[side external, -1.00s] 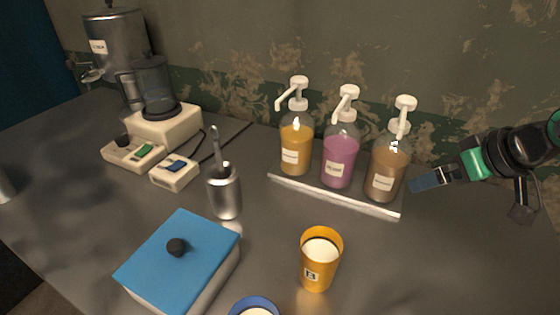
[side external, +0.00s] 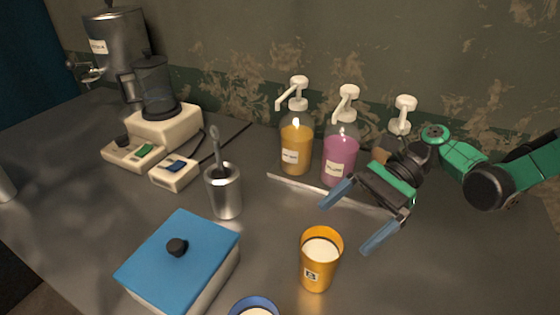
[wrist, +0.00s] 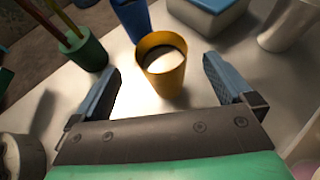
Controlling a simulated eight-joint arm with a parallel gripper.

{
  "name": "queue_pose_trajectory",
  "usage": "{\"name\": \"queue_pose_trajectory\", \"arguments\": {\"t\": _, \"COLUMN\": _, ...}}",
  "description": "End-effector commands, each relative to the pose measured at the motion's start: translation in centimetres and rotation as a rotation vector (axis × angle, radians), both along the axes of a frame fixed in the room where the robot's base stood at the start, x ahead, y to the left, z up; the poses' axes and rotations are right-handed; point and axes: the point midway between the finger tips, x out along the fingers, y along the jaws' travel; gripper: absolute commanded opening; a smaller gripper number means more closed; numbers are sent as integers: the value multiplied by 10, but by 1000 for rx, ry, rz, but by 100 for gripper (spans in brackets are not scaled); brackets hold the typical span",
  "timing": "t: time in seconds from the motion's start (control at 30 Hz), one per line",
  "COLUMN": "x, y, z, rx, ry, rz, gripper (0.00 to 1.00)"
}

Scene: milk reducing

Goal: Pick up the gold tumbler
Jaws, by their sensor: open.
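The gold tumbler (side external: 317,272) stands upright near the front of the counter, with white liquid inside and a "B" label. In the wrist view the gold tumbler (wrist: 166,79) stands beyond my fingertips, roughly between their lines. My gripper (side external: 358,217) is open and empty, above and to the right of the tumbler in the side view, with its blue fingers spread toward it. In the wrist view my gripper (wrist: 160,84) shows both fingers wide apart, and neither touches the tumbler.
A blue cup (side external: 254,307) stands just left of the tumbler. A blue-lidded box (side external: 185,260) and a metal cup (side external: 225,192) are further left. A green cup (wrist: 85,50) with sticks shows in the wrist view.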

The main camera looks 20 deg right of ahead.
Motion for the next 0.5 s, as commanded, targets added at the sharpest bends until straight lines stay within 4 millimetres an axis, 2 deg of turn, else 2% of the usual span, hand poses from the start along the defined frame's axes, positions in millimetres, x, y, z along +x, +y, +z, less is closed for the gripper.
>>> {"name": "queue_pose_trajectory", "arguments": {"t": 0.13, "x": -1, "y": 8, "z": -6, "rx": 13, "ry": 13, "rz": 1, "gripper": 100}}
{"name": "queue_pose_trajectory", "arguments": {"t": 0.4, "x": -8, "y": 41, "z": -22, "rx": 11, "ry": 10, "rz": 3, "gripper": 100}}
{"name": "queue_pose_trajectory", "arguments": {"t": 0.5, "x": -9, "y": 48, "z": -25, "rx": 11, "ry": 10, "rz": 1, "gripper": 100}}
